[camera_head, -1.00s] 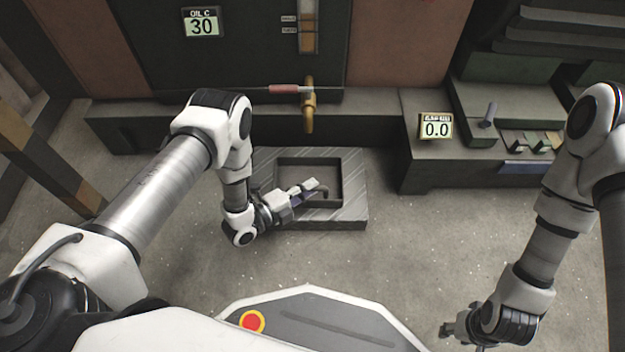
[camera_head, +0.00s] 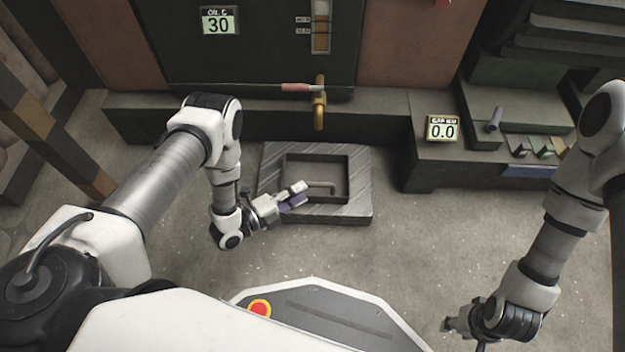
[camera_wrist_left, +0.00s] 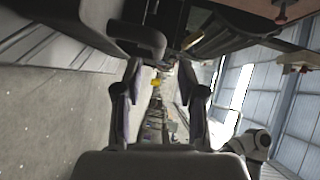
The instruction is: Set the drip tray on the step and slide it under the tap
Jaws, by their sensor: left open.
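The drip tray (camera_head: 346,176), a dark square frame, lies flat on the grey metal step (camera_head: 345,216), in front of and below the brass tap (camera_head: 320,105). A thin bent handle (camera_head: 322,186) shows at the tray's near side. My left gripper (camera_head: 298,190) is open, at the tray's near-left corner, with its fingers just left of the handle. In the left wrist view its two fingers (camera_wrist_left: 160,92) are apart with nothing between them. My right gripper (camera_head: 449,324) hangs low at the bottom right, far from the tray; its jaws are too small to read.
A dark ledge (camera_head: 370,117) runs behind the step under the tap. The floor right of the step is clear.

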